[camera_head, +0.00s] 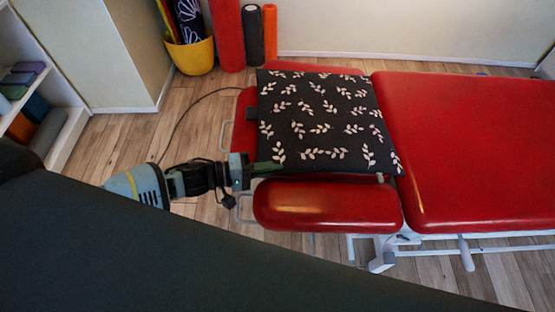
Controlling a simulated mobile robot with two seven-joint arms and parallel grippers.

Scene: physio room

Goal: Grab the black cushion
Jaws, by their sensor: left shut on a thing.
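The black cushion (318,115) with pale leaf sprigs lies flat on the head end of the red treatment table (465,150). Its right edge reaches the main padded section. My left gripper (268,168) comes in from the left at the cushion's near left corner. It is shut on that corner, and the fingertips are partly hidden against the dark fabric. The cushion still rests on the table. My right gripper is not in view.
A red armrest pad (328,204) lies just in front of the cushion. A yellow bucket (191,54), a red roll (228,35) and a black roller (253,35) stand behind. Shelves (50,100) are at left. A cable crosses the wooden floor.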

